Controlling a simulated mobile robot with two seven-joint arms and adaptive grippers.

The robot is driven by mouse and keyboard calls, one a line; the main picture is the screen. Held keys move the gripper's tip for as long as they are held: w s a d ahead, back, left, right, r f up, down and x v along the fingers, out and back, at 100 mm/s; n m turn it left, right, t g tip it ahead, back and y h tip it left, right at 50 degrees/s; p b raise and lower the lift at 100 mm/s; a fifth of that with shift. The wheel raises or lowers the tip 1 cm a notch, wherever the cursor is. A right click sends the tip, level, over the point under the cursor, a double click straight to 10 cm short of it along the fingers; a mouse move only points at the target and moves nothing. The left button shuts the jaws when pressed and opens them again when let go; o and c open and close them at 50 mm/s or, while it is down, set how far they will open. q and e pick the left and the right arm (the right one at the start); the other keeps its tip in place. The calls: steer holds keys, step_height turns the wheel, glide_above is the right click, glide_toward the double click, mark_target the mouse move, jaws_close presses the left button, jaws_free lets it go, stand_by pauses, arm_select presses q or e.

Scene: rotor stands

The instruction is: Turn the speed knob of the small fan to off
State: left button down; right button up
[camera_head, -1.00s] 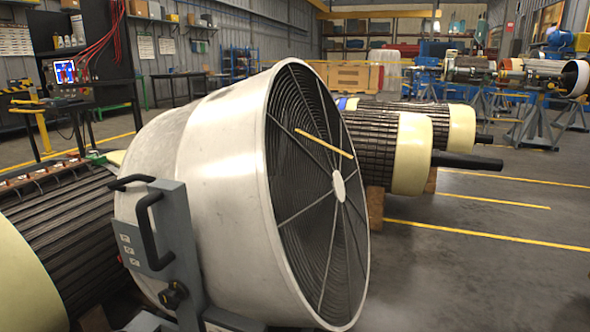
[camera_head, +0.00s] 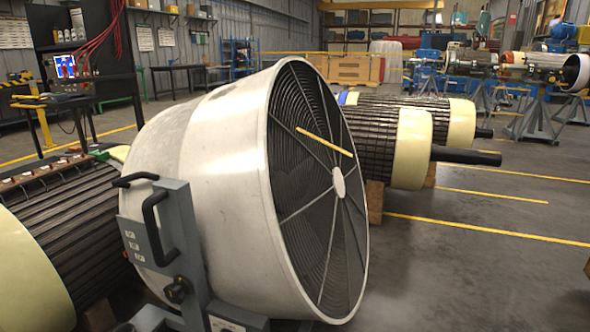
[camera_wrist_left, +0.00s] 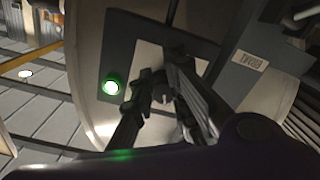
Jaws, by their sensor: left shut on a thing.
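A drum fan (camera_head: 225,170) with a pale metal housing and dark grille fills the middle of the head view. A black knob (camera_head: 177,290) sits low on its grey side bracket (camera_head: 182,225); no gripper shows there. I cannot tell whether both views show the same fan. My right gripper is not in view.
Ribbed dark rotors with cream ends lie left (camera_head: 70,215) and behind the fan (camera_head: 385,135). A shaft (camera_head: 465,157) sticks out to the right. The floor (camera_head: 470,260) at the right is mostly clear. A label (camera_wrist_left: 250,61) is on the grey panel.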

arm_select(q)
steer(key=shift+w+d+r+h, duration=0.1)
steer(key=shift+d+r+h, duration=0.1)
steer(key=shift+d+r, duration=0.25)
steer(key=shift+w+d+r+h, duration=0.1)
steer(key=shift+d+r+h, duration=0.1)
steer(key=shift+d, duration=0.4)
steer(key=p+v, duration=0.1)
steer(key=v, duration=0.5)
steer(key=shift+f+p, duration=0.3)
steer(key=shift+f, duration=0.15)
steer(key=shift+s+a, duration=0.1)
